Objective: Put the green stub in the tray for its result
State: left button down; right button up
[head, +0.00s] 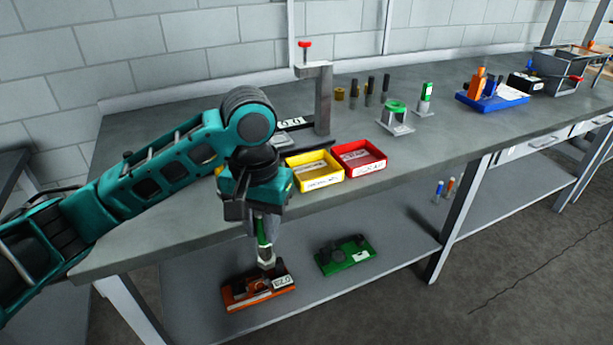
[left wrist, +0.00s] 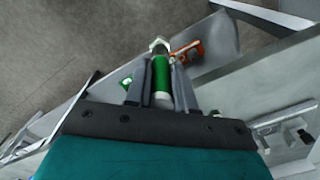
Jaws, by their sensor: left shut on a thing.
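My left gripper (head: 264,240) is shut on the green stub (head: 262,232) and holds it pointing down in front of the bench's front edge, above the lower shelf. In the left wrist view the stub (left wrist: 161,82) sits between the two fingers (left wrist: 161,85), with a pale metal end beyond the fingertips. A yellow tray (head: 320,183) and a red tray (head: 365,170) stand on the bench top behind and right of the gripper. Their labels are too small to read. Something yellow shows partly behind my arm. My right gripper is not in view.
A metal stand (head: 323,100) with a red-topped screw and a small display (head: 290,123) stand behind the trays. A green-ringed fixture (head: 396,118) and a blue tray (head: 492,102) are farther right.

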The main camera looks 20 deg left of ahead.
aim_at(313, 174)
jog(key=z, duration=1.1)
jog(key=k+j+z, duration=0.35)
jog(key=k+j, duration=0.25)
jog(key=k, duration=0.2)
